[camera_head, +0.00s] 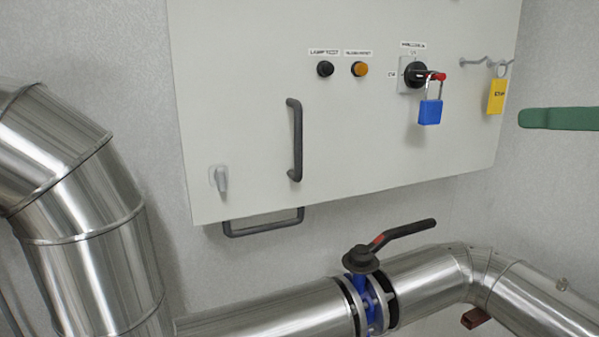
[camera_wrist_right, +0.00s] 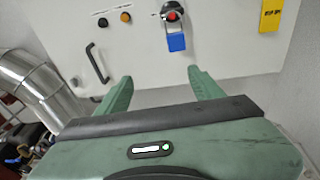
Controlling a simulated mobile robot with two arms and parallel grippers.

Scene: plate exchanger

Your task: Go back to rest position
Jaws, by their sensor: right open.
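My right gripper (camera_head: 558,118) shows at the right edge of the head view as one green finger, apart from the cabinet. In the right wrist view both green fingers of the right gripper (camera_wrist_right: 160,76) are spread wide with nothing between them. The grey-white cabinet (camera_head: 240,120) is in front of them. A blue padlock (camera_head: 430,112) hangs at the black rotary switch (camera_head: 415,75) with a red part; the padlock also shows in the right wrist view (camera_wrist_right: 176,42), beyond the fingers. My left gripper is not in view.
A yellow tag (camera_head: 496,97) hangs from a hook at the cabinet's right. A black door handle (camera_head: 295,140) stands out from the front. Below are metal pipes (camera_head: 270,312) and a valve with a black lever (camera_head: 404,231). A large bent pipe (camera_head: 80,190) is at left.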

